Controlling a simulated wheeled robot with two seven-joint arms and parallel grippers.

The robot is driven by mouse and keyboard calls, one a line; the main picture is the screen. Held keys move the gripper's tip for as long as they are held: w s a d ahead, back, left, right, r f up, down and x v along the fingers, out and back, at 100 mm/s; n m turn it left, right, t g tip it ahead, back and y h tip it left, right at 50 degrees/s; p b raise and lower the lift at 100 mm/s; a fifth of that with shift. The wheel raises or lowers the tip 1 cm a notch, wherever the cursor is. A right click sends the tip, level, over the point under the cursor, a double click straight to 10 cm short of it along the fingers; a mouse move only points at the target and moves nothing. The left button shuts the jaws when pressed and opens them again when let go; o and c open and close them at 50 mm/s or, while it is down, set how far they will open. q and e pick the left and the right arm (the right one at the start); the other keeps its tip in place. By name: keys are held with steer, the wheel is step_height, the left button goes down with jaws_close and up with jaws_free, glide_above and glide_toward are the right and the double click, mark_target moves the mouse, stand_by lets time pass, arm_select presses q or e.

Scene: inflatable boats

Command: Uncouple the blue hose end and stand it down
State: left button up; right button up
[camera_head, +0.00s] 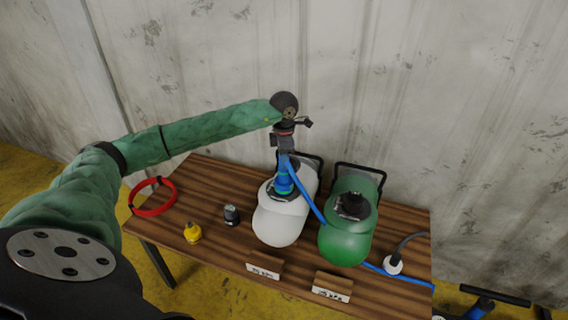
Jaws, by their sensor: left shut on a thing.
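My left gripper (285,153) points down above the white inflatable (280,222) and is shut on the blue hose end (284,181). The hose end is upright, at the dark valve on top of the white inflatable. I cannot tell whether it is still coupled there. The blue hose (308,194) runs from it down to the right, passes behind the green inflatable (344,243) and comes out at the table's right edge. The green inflatable has a dark valve (352,205) on top. My right gripper is out of view.
The wooden table (190,190) stands against a stained wall. On it are a red ring (153,211), a yellow piece (192,233), a dark cap (231,214), two label signs (263,267) and a white hose end (393,265). The left front of the table has free room.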

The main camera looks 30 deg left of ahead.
arm_select(q)
steer(key=shift+r, duration=0.85)
stand_by(0.5)
steer(key=shift+r+p, duration=0.35)
steer(key=shift+r, duration=0.9)
steer(key=shift+d+f, duration=0.1)
